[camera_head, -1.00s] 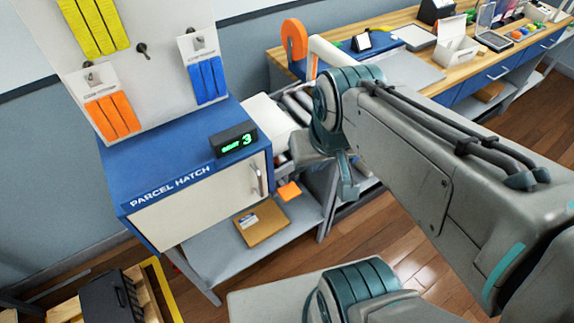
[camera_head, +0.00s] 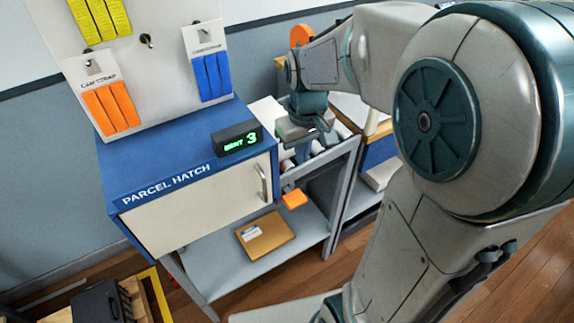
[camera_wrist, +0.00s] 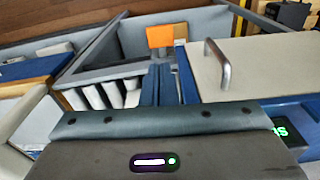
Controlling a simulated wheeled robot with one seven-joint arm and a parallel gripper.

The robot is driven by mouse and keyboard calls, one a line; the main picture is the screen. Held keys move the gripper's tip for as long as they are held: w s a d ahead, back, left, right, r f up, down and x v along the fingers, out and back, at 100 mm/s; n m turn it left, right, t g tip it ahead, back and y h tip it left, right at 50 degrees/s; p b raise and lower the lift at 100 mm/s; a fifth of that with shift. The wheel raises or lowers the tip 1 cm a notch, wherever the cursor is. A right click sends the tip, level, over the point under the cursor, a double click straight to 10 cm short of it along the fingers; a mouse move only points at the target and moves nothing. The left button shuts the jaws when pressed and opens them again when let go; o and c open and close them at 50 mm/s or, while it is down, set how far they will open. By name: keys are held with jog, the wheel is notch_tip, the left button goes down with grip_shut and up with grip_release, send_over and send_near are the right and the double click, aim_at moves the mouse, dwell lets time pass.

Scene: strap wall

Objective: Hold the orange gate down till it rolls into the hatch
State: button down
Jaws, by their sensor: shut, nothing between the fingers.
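A small orange plate (camera_head: 293,199), seemingly the gate, sticks out low at the front of the roller conveyor, right of the parcel hatch. It also shows in the wrist view (camera_wrist: 160,36), just beyond my fingers. The parcel hatch (camera_head: 195,211) is a blue cabinet with a pale door and a metal handle (camera_head: 262,182). The handle is close to my fingers in the wrist view (camera_wrist: 217,62). My gripper (camera_head: 303,155) points down over the conveyor, behind the orange plate. Its blue fingers (camera_wrist: 168,75) are shut and empty. I cannot tell whether they touch anything.
A green-lit display (camera_head: 237,139) stands on the cabinet. Rollers (camera_wrist: 90,95) lie beside my fingers. A brown parcel (camera_head: 265,235) lies on the lower shelf. A strap board (camera_head: 150,65) rises behind the cabinet.

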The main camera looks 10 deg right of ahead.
aim_at(297, 198)
jog(key=shift+n+g, duration=0.3)
jog(key=shift+g, duration=0.1)
jog(key=w+f, duration=0.2)
jog(key=f, duration=0.1)
jog(key=shift+w+f+b, duration=0.3)
jog(key=shift+w+b, duration=0.05)
jog(key=shift+b, duration=0.05)
notch_tip(297, 198, down, 14)
jog(key=shift+p, duration=0.4)
